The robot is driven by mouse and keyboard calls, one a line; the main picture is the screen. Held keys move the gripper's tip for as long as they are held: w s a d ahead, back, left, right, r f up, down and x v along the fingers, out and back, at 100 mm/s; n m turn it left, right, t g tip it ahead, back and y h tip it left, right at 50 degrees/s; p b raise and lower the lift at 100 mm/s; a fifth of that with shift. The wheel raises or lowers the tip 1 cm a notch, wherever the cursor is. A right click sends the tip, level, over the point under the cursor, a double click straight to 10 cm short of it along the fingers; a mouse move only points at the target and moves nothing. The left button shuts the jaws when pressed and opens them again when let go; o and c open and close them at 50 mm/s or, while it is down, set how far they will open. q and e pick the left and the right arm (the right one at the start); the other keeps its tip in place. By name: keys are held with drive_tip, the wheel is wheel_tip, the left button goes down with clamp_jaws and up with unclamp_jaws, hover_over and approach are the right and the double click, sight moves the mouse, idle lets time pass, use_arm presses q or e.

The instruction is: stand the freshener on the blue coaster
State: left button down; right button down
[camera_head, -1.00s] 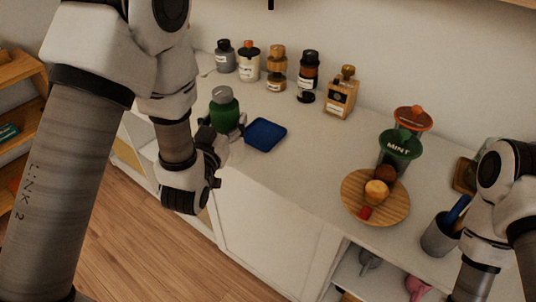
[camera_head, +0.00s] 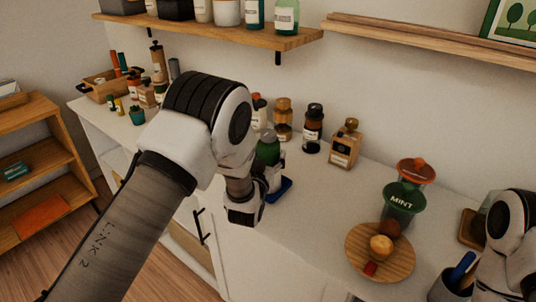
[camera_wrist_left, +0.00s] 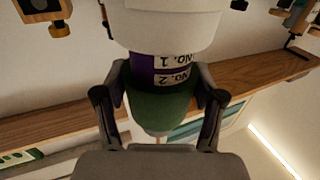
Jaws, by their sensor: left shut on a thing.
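The freshener has a green top (camera_head: 268,150), a purple label band and a white lower part. In the left wrist view the freshener (camera_wrist_left: 160,105) shows inverted, as does the room. My left gripper (camera_wrist_left: 160,82) is shut on it, one finger on each side. In the head view the freshener looks upright, at the far side of my left wrist. The blue coaster (camera_head: 284,190) lies on the white cabinet top, partly hidden behind my wrist and the freshener. The freshener's bottom overlaps the coaster in view; I cannot tell whether they touch. My right gripper is out of view.
Several bottles, among them a dark one (camera_head: 313,130) and a wooden-capped one (camera_head: 345,145), stand behind along the wall. A round wooden board (camera_head: 365,262) with small items and a green MINT holder (camera_head: 402,198) are to the right. A wall shelf (camera_head: 220,42) hangs above.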

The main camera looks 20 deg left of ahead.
use_arm(q)
drive_tip(key=shift+c, duration=0.6)
unclamp_jaws()
drive_tip(key=s+b, duration=0.1)
drive_tip(key=s, duration=1.1)
drive_tip(key=shift+d, duration=0.3)
